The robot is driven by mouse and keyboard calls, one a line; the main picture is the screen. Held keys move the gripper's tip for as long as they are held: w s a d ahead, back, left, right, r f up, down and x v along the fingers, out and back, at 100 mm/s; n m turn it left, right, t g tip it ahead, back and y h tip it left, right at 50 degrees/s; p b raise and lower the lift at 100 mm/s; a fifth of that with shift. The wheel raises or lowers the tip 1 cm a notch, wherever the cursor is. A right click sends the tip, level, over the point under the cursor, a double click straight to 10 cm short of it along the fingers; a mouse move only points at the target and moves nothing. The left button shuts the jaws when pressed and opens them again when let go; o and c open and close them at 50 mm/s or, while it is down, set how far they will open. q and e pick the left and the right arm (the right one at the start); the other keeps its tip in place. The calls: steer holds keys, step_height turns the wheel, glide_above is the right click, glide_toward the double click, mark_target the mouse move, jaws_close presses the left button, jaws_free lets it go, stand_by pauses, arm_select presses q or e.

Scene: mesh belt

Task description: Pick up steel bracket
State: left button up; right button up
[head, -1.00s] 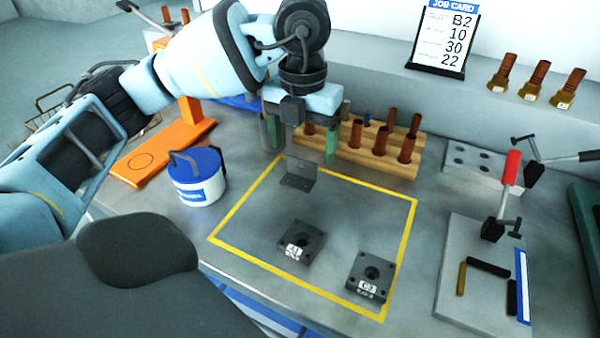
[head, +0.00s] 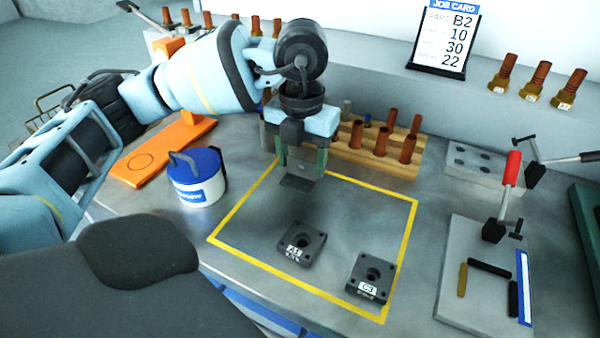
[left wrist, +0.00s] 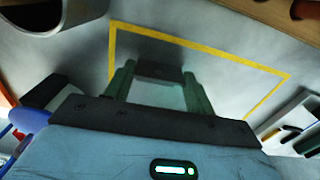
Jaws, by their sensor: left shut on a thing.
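The steel bracket (head: 297,182) is a small dark grey angled plate at the back of the yellow-outlined area in the head view. My left gripper (head: 302,165) comes down over it, shut on it with green fingers at either side. In the left wrist view the bracket (left wrist: 158,72) sits between the two green fingers of the left gripper (left wrist: 156,85). Whether its lower edge touches the table I cannot tell. My right gripper is not in view.
Two dark square blocks (head: 302,245) (head: 369,278) lie in the yellow outline (head: 412,240). A white tub with blue lid (head: 197,178) stands left. A wooden rack (head: 375,160) with brown pegs is behind. A clamp fixture plate (head: 455,270) is at right.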

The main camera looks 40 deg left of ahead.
mark_target(302, 160)
arm_select(q)
steer(key=shift+r, duration=0.1)
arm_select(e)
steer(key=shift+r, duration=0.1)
